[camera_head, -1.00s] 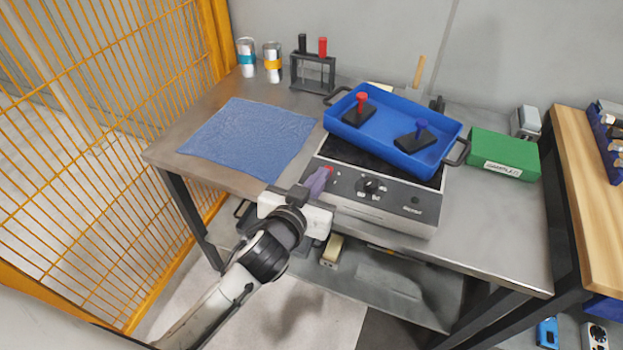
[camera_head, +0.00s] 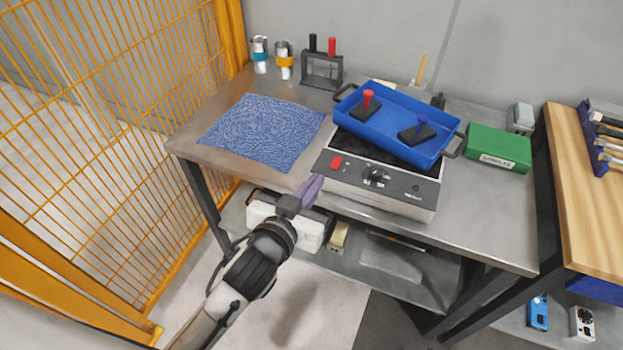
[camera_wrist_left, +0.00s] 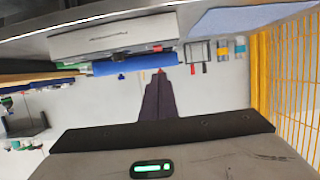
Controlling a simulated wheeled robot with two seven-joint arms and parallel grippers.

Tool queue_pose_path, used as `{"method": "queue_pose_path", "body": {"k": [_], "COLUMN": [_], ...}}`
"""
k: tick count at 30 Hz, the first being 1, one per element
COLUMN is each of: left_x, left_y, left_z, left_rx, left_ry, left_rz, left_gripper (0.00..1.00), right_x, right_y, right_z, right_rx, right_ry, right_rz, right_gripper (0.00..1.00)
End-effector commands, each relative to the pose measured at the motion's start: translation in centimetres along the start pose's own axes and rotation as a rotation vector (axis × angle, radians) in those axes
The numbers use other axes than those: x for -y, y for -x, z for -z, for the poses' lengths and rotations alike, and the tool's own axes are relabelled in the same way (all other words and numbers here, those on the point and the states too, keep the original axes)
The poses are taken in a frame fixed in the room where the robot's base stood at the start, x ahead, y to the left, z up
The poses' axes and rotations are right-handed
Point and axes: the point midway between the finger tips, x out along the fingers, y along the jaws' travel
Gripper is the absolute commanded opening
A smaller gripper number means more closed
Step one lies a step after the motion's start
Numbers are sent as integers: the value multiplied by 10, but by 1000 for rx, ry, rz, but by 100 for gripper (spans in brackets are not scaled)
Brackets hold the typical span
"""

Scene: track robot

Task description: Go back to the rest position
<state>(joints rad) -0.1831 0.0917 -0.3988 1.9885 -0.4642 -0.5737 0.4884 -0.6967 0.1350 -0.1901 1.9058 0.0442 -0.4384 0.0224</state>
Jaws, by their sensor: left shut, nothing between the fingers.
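My left gripper (camera_head: 312,188) is shut and empty. In the head view its purple-grey fingers are in front of the table's front edge, just left of the hot plate (camera_head: 385,178) and apart from it. Its shut fingers also show in the left wrist view (camera_wrist_left: 159,98), where the scene appears upside down. My left arm comes in from the bottom left. My right gripper is in neither view.
A blue tray (camera_head: 376,127) with a red-handled and a blue-handled piece sits on the hot plate. A blue cloth (camera_head: 262,130) lies left, a green box (camera_head: 498,150) right. A yellow mesh fence (camera_head: 110,140) stands left. Floor before the table is partly clear.

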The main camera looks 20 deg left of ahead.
Motion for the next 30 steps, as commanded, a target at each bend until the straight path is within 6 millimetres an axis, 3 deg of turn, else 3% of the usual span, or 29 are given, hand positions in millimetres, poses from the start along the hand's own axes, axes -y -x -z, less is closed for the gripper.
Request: {"method": "queue_pose_path", "body": {"k": [20, 23, 26, 30], "left_x": [-1, 2, 6, 14], "left_y": [3, 10, 28, 71], "left_z": [-4, -33, -85, -169], "left_rx": [9, 62, 159, 315], "left_ry": [-1, 0, 2, 13], "left_rz": [-4, -12, -29, -57], "left_gripper": [0, 0, 0, 0], "right_x": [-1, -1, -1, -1], "right_y": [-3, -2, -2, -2], "right_z": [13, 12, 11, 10], "right_rx": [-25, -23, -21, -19], "right_ry": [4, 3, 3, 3], "right_rz": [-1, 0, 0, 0], "right_gripper": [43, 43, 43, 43]}}
